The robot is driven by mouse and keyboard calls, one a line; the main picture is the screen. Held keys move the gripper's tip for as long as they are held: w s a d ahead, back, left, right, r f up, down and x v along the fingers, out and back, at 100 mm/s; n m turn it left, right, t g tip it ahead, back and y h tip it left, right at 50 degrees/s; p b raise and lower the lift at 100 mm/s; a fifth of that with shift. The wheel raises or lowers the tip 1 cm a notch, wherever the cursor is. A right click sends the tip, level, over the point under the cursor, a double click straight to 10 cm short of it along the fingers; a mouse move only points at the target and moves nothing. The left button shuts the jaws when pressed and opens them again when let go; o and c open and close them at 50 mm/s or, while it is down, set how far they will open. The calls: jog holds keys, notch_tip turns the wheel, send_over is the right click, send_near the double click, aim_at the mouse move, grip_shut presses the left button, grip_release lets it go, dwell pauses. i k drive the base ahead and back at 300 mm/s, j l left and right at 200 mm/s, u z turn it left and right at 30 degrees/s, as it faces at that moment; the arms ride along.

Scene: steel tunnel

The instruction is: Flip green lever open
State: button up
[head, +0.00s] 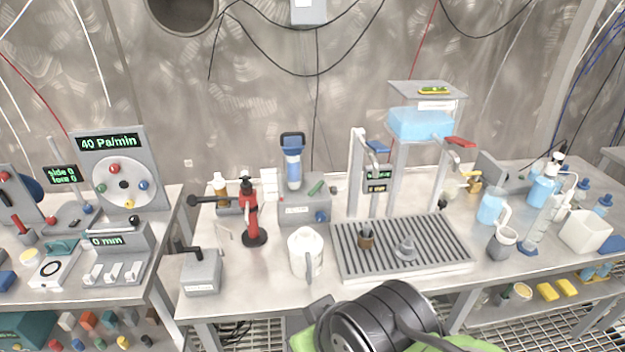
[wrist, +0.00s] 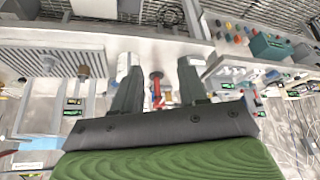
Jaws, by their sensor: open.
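A small green lever (head: 316,187) sits on top of a grey box (head: 303,208) that carries an upright blue-and-clear cylinder (head: 292,165). The lever lies at a slant on the box's right half. My gripper (wrist: 157,68) is open and empty in the wrist view, its two dark fingers apart. That view is upside down against the head view, and I cannot make out the lever in it. In the head view my arm's dark and green parts show at the bottom centre, in front of the bench, well short of the lever; the fingertips cannot be made out there.
A white jug (head: 305,252) stands in front of the box. A red device with a black base (head: 254,238) is to its left. A slotted drain tray (head: 400,262) with small cups lies to the right, under a frame with a blue tank (head: 420,124). The bench front edge is near my arm.

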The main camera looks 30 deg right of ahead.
aim_at(319, 186)
jog(key=i+j+z, duration=0.65)
jog(key=j, duration=0.25)
